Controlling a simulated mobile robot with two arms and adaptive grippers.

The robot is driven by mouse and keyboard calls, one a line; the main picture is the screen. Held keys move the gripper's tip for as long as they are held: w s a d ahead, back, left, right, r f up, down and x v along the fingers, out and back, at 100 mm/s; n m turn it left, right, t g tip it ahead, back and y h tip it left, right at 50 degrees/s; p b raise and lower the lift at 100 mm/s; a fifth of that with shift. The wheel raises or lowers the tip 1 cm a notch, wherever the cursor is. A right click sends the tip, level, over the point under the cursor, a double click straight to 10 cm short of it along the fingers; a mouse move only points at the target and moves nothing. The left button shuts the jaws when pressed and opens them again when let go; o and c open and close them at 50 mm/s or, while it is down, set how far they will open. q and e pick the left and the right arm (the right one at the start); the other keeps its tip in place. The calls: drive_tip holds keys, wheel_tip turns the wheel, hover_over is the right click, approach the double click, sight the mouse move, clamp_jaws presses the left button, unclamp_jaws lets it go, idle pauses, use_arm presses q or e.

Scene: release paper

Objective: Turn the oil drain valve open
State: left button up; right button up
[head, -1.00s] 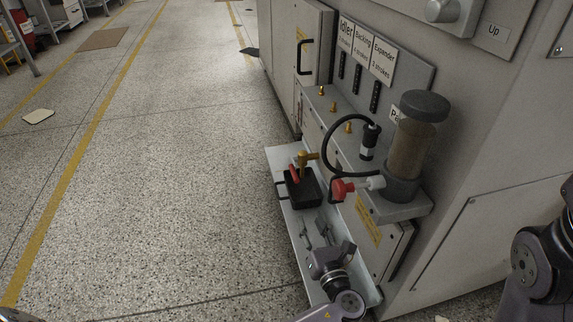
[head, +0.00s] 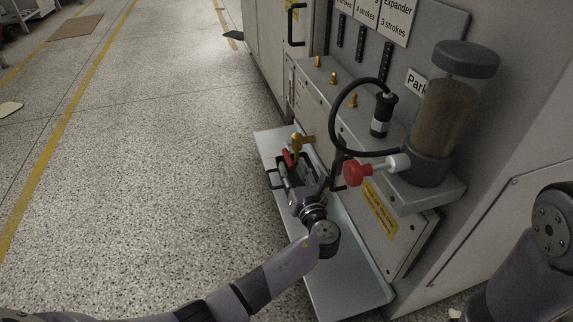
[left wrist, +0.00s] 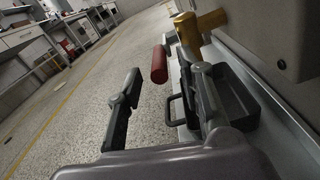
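The oil drain valve is a brass-yellow fitting (head: 303,142) with a red lever (head: 287,158), on the machine's side above a black catch box. In the left wrist view, the yellow body (left wrist: 192,38) is at the top and the red lever (left wrist: 159,64) hangs left of it. My left gripper (head: 290,178) is close to the lever. In the left wrist view, its two fingers (left wrist: 165,76) are spread, with the lever beyond and between their tips. Contact does not show. My right gripper is out of view.
The black box (left wrist: 236,98) stands on a grey ledge (head: 345,262), below the valve. A separate red knob (head: 355,172) sticks out by a clear-walled cylinder (head: 444,115). A black hose (head: 338,118) loops nearby. The floor left of the ledge is clear.

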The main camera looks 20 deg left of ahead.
sight(286, 156)
use_arm(q)
drive_tip(key=b+x, duration=0.1)
drive_tip(key=x, duration=0.2)
drive_tip(key=b+x, duration=0.1)
drive_tip(key=shift+w+a+f+b, duration=0.2)
drive_tip(key=shift+w+f+b, duration=0.05)
drive_tip(key=shift+w+b, duration=0.05)
drive_tip(key=shift+w+a+r+b, duration=0.2)
drive_tip(key=shift+w+a+b, duration=0.2)
drive_tip(key=shift+w, duration=0.25)
drive_tip(key=shift+c, duration=0.6)
drive_tip(key=c, duration=0.7)
drive_tip(key=shift+a, duration=0.1)
clamp_jaws()
